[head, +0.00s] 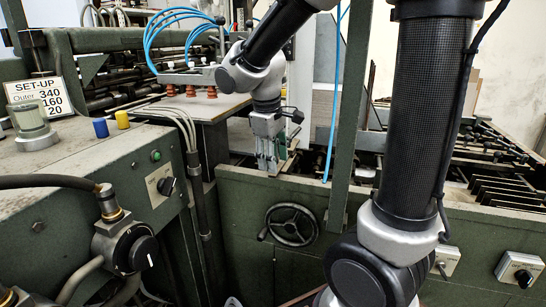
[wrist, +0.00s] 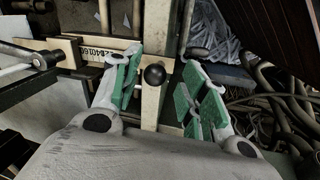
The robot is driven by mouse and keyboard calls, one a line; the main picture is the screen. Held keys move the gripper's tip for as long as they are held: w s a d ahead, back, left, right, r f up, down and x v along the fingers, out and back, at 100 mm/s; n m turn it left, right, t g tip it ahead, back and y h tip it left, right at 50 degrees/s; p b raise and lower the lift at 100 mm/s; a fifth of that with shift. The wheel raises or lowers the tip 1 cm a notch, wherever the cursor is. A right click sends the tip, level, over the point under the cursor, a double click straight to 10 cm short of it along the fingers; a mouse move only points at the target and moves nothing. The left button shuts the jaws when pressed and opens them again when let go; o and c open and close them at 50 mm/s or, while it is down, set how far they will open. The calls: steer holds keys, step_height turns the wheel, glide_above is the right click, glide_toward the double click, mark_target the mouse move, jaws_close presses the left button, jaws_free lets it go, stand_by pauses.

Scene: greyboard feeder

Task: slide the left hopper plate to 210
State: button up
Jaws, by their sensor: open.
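In the wrist view a black ball knob (wrist: 154,75) sits in front of a pale bar (wrist: 156,35), which looks like part of the left hopper plate. My gripper (wrist: 162,62) is open, its green-padded fingers on either side of the knob with gaps visible. A pale scale strip (wrist: 92,54) with black numerals lies left of the knob; its numbers are only partly legible and the plate's reading cannot be told. In the head view my gripper (head: 268,168) points down at the top of the green machine wall; the knob cannot be made out there.
A SET-UP sign (head: 37,98) shows Outer 340, with 160 and 120 below, partly covered. A handwheel (head: 291,224) is on the green wall below my gripper. Blue hoses (head: 178,20) hang behind. Coiled cables (wrist: 272,105) lie at right in the wrist view.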

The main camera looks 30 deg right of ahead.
step_height(320, 180, up, 12)
steer(key=s+a, duration=0.1)
steer(key=a, duration=0.1)
steer(key=shift+s, duration=0.15)
steer(key=shift+f, duration=0.1)
stand_by(0.4)
